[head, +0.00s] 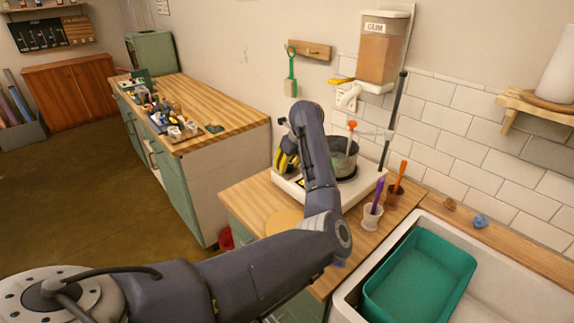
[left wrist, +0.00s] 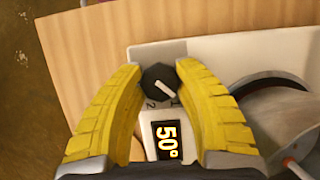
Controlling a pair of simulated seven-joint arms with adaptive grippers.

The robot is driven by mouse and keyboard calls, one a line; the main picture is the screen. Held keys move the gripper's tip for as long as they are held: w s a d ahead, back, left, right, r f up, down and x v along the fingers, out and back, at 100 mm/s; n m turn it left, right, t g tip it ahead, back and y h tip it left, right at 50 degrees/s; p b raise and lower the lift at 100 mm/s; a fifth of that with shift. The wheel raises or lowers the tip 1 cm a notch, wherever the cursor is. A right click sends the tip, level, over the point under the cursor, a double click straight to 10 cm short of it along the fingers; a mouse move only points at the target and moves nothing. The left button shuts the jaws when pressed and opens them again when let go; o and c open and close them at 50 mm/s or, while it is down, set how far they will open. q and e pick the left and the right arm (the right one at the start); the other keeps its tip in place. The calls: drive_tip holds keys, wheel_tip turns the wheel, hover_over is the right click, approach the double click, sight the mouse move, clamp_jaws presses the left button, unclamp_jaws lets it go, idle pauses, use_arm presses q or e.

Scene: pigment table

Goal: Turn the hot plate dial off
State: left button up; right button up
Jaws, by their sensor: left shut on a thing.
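The hot plate (head: 319,199) is a white unit on the wooden counter with a metal pot (head: 346,165) on it. Its dial (left wrist: 157,83) is a small black knob at the plate's corner, with a white line slanting toward the lower right, near the printed 1. A 2 is printed at its lower left. The display (left wrist: 167,142) reads 50° in glowing digits. My left gripper (left wrist: 158,70), with yellow fingers, is shut on the dial, one finger on each side. In the head view the left gripper (head: 286,160) shows at the plate's left; my arm hides the dial there. My right gripper is out of view.
A white cup with a purple tool (head: 377,196) and a brown pot with an orange tool (head: 400,178) stand right of the plate. A sink with a teal basin (head: 420,275) is at front right. A stand rod (head: 392,120) rises behind the pot.

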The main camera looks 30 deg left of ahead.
use_arm(q)
drive_tip(key=n+g, duration=0.2)
drive_tip(key=n, duration=0.3)
drive_tip(key=shift+n+g, duration=0.8)
drive_tip(key=shift+n, duration=1.3)
drive_tip(key=shift+f, duration=0.1)
drive_tip(key=o, duration=1.2)
drive_tip(key=shift+o, duration=0.3)
drive_tip(key=shift+h, duration=0.3)
drive_tip(key=v, duration=1.2)
